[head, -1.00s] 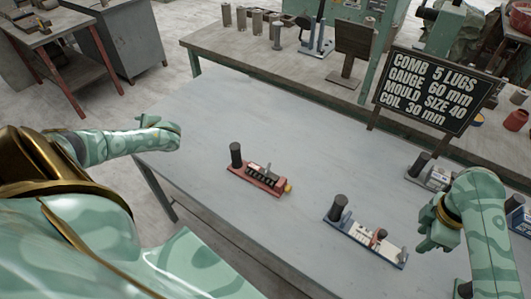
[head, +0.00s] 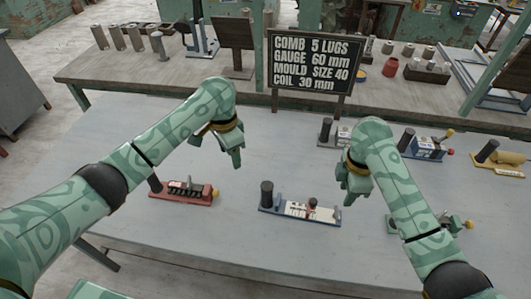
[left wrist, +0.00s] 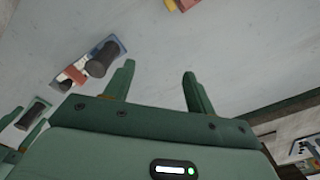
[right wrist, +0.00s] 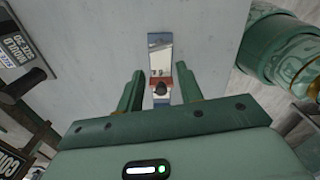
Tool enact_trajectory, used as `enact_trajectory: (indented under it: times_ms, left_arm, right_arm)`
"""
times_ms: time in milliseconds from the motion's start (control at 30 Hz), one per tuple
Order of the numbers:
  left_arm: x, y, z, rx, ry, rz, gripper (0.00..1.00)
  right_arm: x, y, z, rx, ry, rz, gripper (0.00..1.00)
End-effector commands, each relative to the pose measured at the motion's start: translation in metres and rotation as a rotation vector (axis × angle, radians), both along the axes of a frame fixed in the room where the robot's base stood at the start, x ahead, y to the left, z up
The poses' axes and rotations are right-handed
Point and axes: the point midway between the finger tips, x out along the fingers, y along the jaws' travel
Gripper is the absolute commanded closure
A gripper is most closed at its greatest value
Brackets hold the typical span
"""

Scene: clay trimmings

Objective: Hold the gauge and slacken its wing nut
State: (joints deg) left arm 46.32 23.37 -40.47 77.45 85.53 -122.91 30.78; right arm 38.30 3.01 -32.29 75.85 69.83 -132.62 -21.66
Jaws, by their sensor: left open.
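What looks like the gauge (head: 298,210) lies on the grey table, a blue base with a white scale strip, a black upright post at its left end and a red slider with a dark knob, probably the wing nut (right wrist: 160,89). My right gripper (head: 345,192) is open above the gauge's right side; in the right wrist view the slider shows beyond and between its fingers, not gripped. My left gripper (head: 236,160) is open and empty, up and left of the gauge. The gauge's blue base also shows in the left wrist view (left wrist: 112,47), left of the fingers.
A red toothed fixture (head: 183,193) lies left of the gauge. A blue fixture (head: 428,149), a yellow one (head: 497,166) and a green one (head: 452,222) lie to the right. A sign (head: 309,62) stands at the back. The front of the table is clear.

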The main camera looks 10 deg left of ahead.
Motion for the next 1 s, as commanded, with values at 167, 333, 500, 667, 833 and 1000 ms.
enact_trajectory:
  times_ms: [167,333,500,667,833,1000]
  left_arm:
    - [-0.017,-0.078,0.037,0.005,0.018,-0.238,0.44]
    - [-0.028,-0.11,0.053,0.02,0.02,-0.361,0.44]
    - [-0.031,-0.116,0.042,0.021,0.024,-0.383,0.44]
    - [-0.032,-0.116,0.01,0.019,0.027,-0.379,0.44]
    - [-0.032,-0.115,-0.031,0.022,0.026,-0.379,0.44]
    - [-0.031,-0.114,-0.069,0.024,0.026,-0.378,0.44]
  right_arm:
    - [0.0,0.0,0.0,0.0,0.0,0.0,0.64]
    - [0.0,0.0,0.0,0.0,0.0,0.0,0.64]
    - [0.0,0.0,0.0,0.0,0.0,0.0,0.64]
    - [0.0,0.0,0.0,0.0,0.0,0.0,0.64]
    - [0.0,0.0,0.0,0.0,0.0,0.0,0.64]
    - [0.0,0.0,0.0,0.0,0.0,0.0,0.64]
